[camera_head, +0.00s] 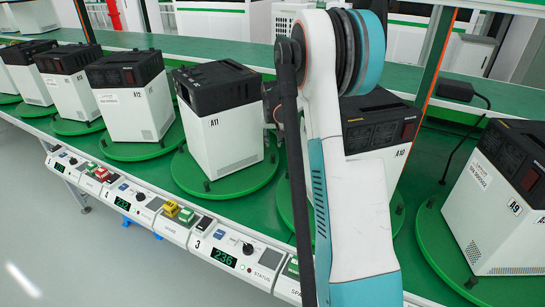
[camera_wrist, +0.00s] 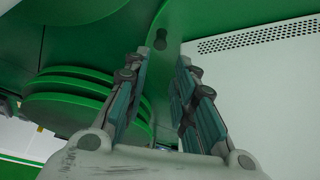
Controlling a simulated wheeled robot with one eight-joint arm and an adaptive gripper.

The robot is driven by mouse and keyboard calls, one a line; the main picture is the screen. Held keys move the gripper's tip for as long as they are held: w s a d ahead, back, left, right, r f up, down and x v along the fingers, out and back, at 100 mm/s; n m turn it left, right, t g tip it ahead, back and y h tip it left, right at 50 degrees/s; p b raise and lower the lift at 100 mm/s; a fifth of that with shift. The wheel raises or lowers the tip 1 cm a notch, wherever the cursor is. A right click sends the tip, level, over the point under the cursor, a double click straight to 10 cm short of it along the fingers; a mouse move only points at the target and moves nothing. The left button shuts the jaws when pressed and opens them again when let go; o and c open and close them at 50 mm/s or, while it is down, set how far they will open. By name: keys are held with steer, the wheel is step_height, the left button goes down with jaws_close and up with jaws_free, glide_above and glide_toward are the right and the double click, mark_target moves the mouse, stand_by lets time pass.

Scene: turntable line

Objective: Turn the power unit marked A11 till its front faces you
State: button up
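The power unit marked A11 (camera_head: 222,133) stands upright on a round green turntable (camera_head: 196,184). It has a white body and a black top. The side towards me is plain white with the A11 mark and a vent grille low down; no sockets or red switch show on it. In the head view my arm mostly hides the gripper.
Unit A12 (camera_head: 128,103) stands left on its own turntable. Unit A10 (camera_head: 380,133) is right, partly behind my arm. Unit A9 (camera_head: 495,185) is further right. A control strip with displays and buttons (camera_head: 224,259) runs along the front edge.

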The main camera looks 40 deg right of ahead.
mark_target(273, 155)
steer(key=b+x, duration=0.4)
steer(key=x, duration=0.8)
steer(key=shift+f, duration=0.3)
jaws_close()
